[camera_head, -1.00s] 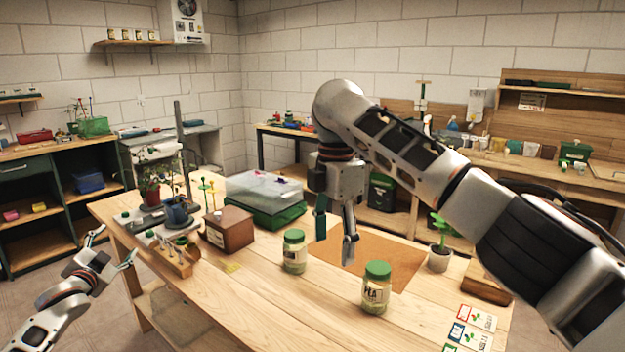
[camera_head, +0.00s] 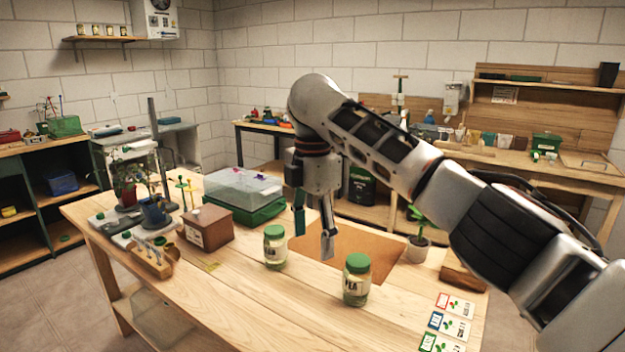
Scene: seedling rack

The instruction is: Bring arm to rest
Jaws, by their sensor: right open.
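My right arm comes in from the right and reaches over the wooden table (camera_head: 215,315). My right gripper (camera_head: 314,228) points down above the brown mat (camera_head: 365,246), open, with nothing between its fingers. One green-lidded jar (camera_head: 275,250) stands upright to its lower left. Another green-lidded jar (camera_head: 356,282) stands upright to its lower right. The gripper appears apart from both jars. My left gripper is out of the picture.
A clear-lidded green seedling box (camera_head: 244,190) and a brown box (camera_head: 207,229) stand at the left, near a wooden rack (camera_head: 152,261). A potted plant (camera_head: 417,248), a wooden block (camera_head: 462,271) and seed cards (camera_head: 450,325) are at the right. The front middle tabletop is clear.

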